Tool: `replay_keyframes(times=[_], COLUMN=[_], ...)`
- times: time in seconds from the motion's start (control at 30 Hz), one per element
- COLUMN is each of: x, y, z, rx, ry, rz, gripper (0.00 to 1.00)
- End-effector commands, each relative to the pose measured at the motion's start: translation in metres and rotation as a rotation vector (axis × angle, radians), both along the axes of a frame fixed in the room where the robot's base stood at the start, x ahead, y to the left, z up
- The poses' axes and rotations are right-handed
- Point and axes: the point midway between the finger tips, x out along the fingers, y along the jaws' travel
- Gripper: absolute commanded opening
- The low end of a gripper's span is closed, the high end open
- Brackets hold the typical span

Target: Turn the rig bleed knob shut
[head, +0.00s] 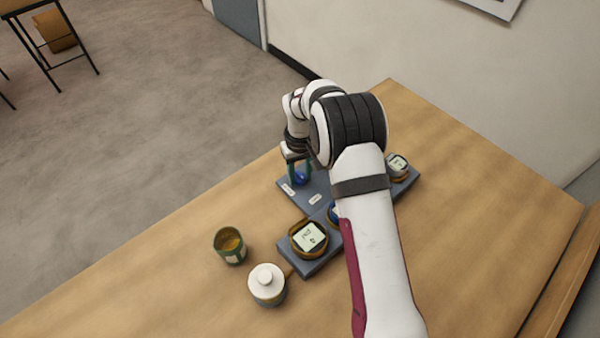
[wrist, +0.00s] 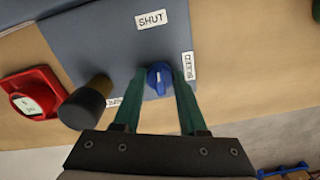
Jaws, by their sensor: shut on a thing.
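The bleed knob is a small blue knob (wrist: 159,76) on a grey-blue rig panel (wrist: 100,45). In the head view the knob (head: 301,178) is partly hidden by my gripper. My gripper (wrist: 160,80) points down at the knob, with its green fingers on either side, shut on it. A white label reading SHUT (wrist: 151,20) is above the knob in the wrist view. Another label (wrist: 189,67) is to its right, its small print hard to read. A third label is partly hidden by the left finger. In the head view two labels lie on the panel (head: 321,190).
A dark-topped peg (wrist: 86,103) and a red gauge (wrist: 33,95) are left of the knob in the wrist view. In the head view, a digital gauge (head: 308,238), a green cup (head: 230,245) and a white-capped jar (head: 267,284) stand nearby. The table's left part is clear.

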Motion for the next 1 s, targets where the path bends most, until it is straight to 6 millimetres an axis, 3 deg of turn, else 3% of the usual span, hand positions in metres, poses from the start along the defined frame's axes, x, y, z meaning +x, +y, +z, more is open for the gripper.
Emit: replay_keyframes(times=[0.8, 0.83, 1.0], x=[0.0006, 0.0006, 0.0004], y=[0.0000, 0.0000, 0.0000], z=[0.0007, 0.0007, 0.0005], rx=[0.000, 0.000, 0.000], ry=[-0.001, -0.002, -0.001], rz=[0.107, 0.107, 0.106], gripper=[0.00, 0.45, 0.71])
